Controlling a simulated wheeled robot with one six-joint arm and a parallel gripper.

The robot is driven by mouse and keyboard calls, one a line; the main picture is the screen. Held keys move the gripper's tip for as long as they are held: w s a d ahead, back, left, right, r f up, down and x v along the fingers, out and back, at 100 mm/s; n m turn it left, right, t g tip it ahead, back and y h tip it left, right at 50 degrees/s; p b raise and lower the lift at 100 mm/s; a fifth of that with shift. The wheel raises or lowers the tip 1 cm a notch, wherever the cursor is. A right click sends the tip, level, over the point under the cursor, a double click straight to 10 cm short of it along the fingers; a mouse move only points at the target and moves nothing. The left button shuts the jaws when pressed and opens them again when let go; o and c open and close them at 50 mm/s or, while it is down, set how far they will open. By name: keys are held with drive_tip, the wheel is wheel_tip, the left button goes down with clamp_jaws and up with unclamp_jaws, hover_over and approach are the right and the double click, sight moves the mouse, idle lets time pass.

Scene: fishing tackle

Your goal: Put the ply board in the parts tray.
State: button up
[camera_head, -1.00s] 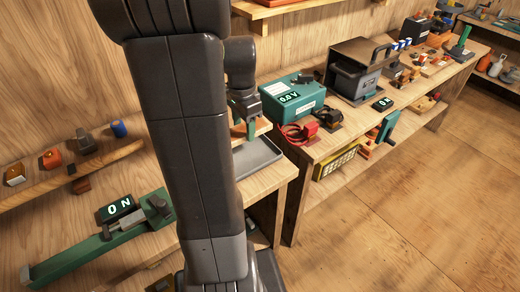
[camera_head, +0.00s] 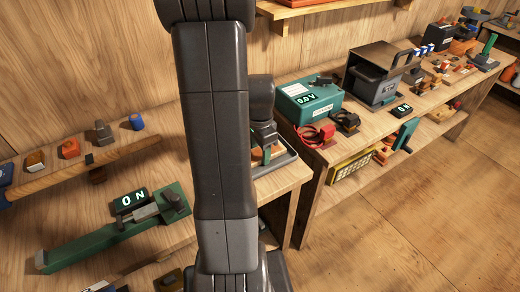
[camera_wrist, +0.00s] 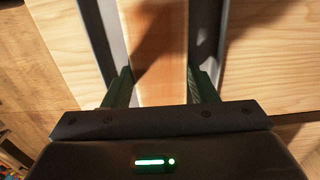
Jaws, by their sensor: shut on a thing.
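The ply board (camera_wrist: 155,50) is a long strip of orange-brown wood between the two green fingers of my gripper (camera_wrist: 160,84) in the wrist view. My gripper is shut on it. The grey parts tray (camera_head: 284,161) lies on the near bench, partly hidden behind my arm in the head view. In the wrist view, grey tray walls (camera_wrist: 98,40) run along both sides of the board, so the board is over or inside the tray. I cannot tell whether it touches the tray floor. In the head view my gripper (camera_head: 264,151) is low at the tray.
A teal meter box (camera_head: 310,98), red cable (camera_head: 316,134) and dark boxy machine (camera_head: 373,82) stand on the bench to the right. A green force gauge rig (camera_head: 115,235) is at the left.

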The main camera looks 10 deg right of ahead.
sight(260, 153)
drive_tip(key=o, duration=1)
drive_tip(key=shift+f, duration=0.1)
wheel_tip(260, 153, up, 12)
drive_tip(key=shift+p, duration=0.4)
wheel_tip(260, 153, down, 12)
drive_tip(key=shift+f+b, duration=0.1)
drive_tip(key=shift+b, duration=0.3)
wheel_tip(260, 153, up, 2)
drive_tip(key=shift+w, duration=0.1)
drive_tip(key=shift+r, duration=0.5)
